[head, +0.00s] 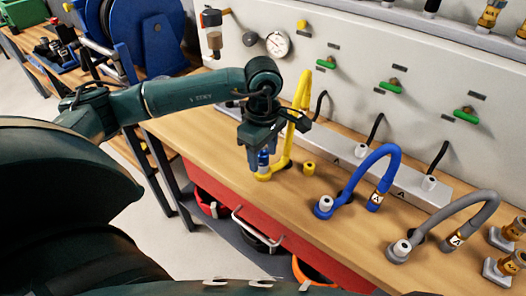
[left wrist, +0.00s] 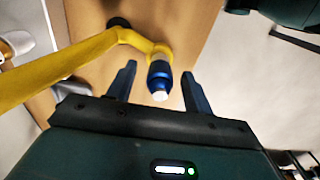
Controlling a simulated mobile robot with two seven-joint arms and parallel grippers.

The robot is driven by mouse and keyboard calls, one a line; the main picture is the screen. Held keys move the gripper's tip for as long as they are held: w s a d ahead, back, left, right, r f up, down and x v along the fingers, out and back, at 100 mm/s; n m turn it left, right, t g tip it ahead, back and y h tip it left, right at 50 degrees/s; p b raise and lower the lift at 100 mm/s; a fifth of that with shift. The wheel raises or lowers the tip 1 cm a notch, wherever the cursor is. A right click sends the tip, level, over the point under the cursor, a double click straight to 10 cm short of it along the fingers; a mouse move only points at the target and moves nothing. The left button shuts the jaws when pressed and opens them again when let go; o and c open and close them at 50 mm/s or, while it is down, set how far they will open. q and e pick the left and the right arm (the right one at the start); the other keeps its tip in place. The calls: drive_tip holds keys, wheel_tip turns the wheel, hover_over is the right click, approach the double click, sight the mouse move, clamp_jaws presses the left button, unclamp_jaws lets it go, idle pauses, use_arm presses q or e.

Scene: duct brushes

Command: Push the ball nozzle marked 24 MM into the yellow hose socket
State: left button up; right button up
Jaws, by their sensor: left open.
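The yellow hose (head: 302,92) bends down to the bench and ends in a yellow ring-shaped socket (head: 263,175). A blue nozzle with a pale tip (left wrist: 159,82) stands at this socket end (left wrist: 158,50). It also shows in the head view (head: 263,159), just above the yellow ring. I cannot tell how deep it sits, and no 24 MM marking is readable. My left gripper (head: 261,150) is over the nozzle, with its two fingers apart on either side of it. In the left wrist view, gaps show between the nozzle and both fingers. My right gripper is not in view.
A small yellow fitting (head: 309,168) stands right of the yellow hose. A blue hose (head: 372,160) and a grey hose (head: 470,200) loop up farther right. Brass fittings (head: 508,262) stand at the right. A red-fronted shelf with bins lies below the bench's front edge.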

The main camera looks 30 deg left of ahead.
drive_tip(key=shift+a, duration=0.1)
use_arm(q)
drive_tip(key=shift+r, duration=0.3)
wheel_tip(320, 180, up, 13)
drive_tip(key=b, duration=0.1)
drive_tip(key=shift+f, duration=0.2)
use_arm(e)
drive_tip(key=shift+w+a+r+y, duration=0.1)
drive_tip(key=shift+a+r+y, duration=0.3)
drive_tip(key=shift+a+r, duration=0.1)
